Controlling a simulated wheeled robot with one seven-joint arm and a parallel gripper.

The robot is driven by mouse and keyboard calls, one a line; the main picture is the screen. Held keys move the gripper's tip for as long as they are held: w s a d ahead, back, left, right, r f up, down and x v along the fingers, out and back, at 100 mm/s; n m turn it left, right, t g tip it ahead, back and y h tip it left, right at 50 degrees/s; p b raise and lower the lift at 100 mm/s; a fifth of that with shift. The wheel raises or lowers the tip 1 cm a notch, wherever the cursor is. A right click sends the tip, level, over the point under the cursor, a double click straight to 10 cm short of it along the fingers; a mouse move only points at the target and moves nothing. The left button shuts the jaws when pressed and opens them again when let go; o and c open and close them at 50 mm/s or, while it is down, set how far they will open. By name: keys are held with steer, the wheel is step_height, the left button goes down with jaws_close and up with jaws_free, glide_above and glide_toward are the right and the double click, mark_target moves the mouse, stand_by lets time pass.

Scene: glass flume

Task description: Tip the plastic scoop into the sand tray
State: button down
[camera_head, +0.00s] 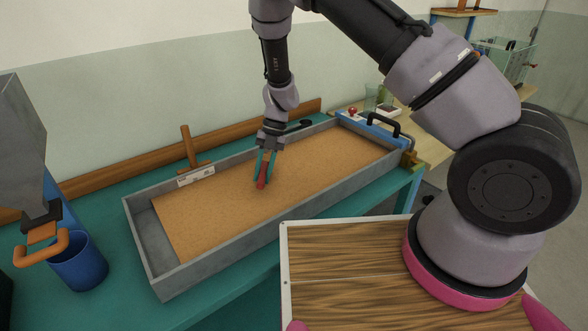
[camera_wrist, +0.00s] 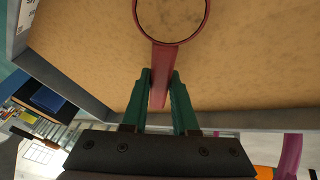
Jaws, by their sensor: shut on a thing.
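The plastic scoop is red, with a round bowl and a straight handle. Its bowl (camera_wrist: 172,42) is at the top of the wrist view, cut by the frame edge, with sand-coloured material inside the rim. My gripper (camera_wrist: 162,76) has its green fingers shut on the scoop's handle (camera_wrist: 158,90). In the head view, my gripper (camera_head: 265,166) points down with the red scoop (camera_head: 261,184) over the middle of the sand tray (camera_head: 232,243). The tray is long, grey and open, with a tan sand bed (camera_head: 325,165). I cannot tell the exact gap between scoop and sand.
A wooden-handled tool (camera_head: 190,150) and white label (camera_head: 196,176) are at the tray's back wall. A blue end piece with a black handle (camera_head: 382,124) is at the tray's right end. A blue cup (camera_head: 78,262) stands left. A wood-topped surface (camera_head: 350,265) is in front.

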steer(key=shift+s+d+r+n+y+p, duration=0.1)
steer(key=shift+d+r+n+y+p, duration=0.1)
steer(key=shift+d+y, duration=0.55)
steer(key=shift+d+r+n+y+p, duration=0.1)
steer(key=shift+d+n+y+p, duration=0.1)
steer(key=shift+d+y, duration=0.5)
steer(key=shift+s+d+r+n+y+p, duration=0.1)
steer(key=shift+d+r+y+p, duration=0.1)
steer(key=shift+d+y, duration=0.5)
stand_by(0.8)
steer(key=shift+d+r+y, duration=0.1)
steer(key=shift+d+y, duration=0.2)
steer(key=shift+y, duration=0.45)
stand_by(0.5)
steer(key=shift+d+r+n+y+p, duration=0.15)
steer(key=shift+n+y, duration=0.1)
steer(key=shift+y, duration=0.5)
steer(key=shift+d+r+n+y+p, duration=0.15)
steer(key=shift+n+y, duration=0.15)
steer(key=shift+y, duration=0.4)
steer(key=shift+d+n+y+p, duration=0.15)
steer(key=shift+n+y, duration=0.1)
steer(key=shift+y, duration=0.5)
stand_by(1.6)
